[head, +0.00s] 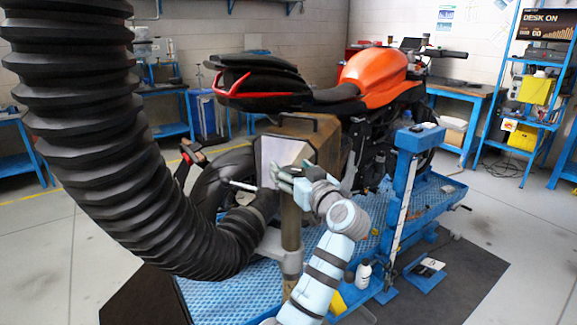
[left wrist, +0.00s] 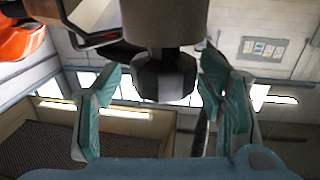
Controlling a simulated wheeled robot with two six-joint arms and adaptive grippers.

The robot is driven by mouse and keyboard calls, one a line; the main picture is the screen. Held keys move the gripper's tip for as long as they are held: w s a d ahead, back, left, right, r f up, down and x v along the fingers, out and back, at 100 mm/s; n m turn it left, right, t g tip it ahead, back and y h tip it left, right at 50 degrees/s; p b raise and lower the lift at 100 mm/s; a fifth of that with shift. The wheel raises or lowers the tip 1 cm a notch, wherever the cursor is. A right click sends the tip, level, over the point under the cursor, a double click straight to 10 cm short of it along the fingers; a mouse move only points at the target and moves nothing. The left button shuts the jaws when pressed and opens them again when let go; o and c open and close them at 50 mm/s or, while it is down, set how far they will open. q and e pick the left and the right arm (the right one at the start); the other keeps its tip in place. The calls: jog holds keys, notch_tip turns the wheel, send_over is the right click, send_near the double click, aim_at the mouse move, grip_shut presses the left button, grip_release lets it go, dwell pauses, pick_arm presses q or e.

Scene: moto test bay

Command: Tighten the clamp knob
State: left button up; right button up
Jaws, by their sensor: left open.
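The clamp knob (left wrist: 163,76) is a dark, faceted knob below a thick dark cylinder in the left wrist view. My left gripper (left wrist: 160,105) is open, with one teal-padded finger on each side of the knob. A visible gap separates the left finger from the knob, and the right finger also stands apart from it. In the head view, my left gripper (head: 283,180) is beside the tan box on the post, below the motorcycle's tail. I cannot make out the knob clearly there. My right gripper is not in view.
A thick black corrugated hose (head: 105,130) hangs at the left and curves close to my gripper. The orange motorcycle (head: 374,77) stands on a blue lift (head: 225,299). A metal post (head: 291,222) stands beside my wrist.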

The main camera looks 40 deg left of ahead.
pick_arm(q)
jog(key=shift+s+r, duration=0.1)
jog(key=shift+s, duration=0.05)
jog(key=shift+c, duration=0.9)
jog(key=c, duration=1)
jog(key=shift+t, duration=0.3)
jog(key=m+t+h+p, duration=0.3)
jog(key=shift+r+t, duration=0.15)
jog(key=shift+t, duration=0.25)
jog(key=m+t+h+p, duration=0.2)
jog(key=m+h, duration=0.1)
jog(key=shift+s+a+t, duration=0.1)
jog(key=shift+t, duration=0.3)
jog(key=m+t+h+p, duration=0.1)
jog(key=m+h+p, duration=0.1)
jog(key=h, duration=0.1)
jog(key=m+t+h+p, duration=0.2)
jog(key=m+h, duration=0.1)
jog(key=h, duration=0.1)
jog(key=shift+m+h+p, duration=0.65)
jog(key=shift+m+h, duration=0.25)
jog(key=shift+h, duration=0.6)
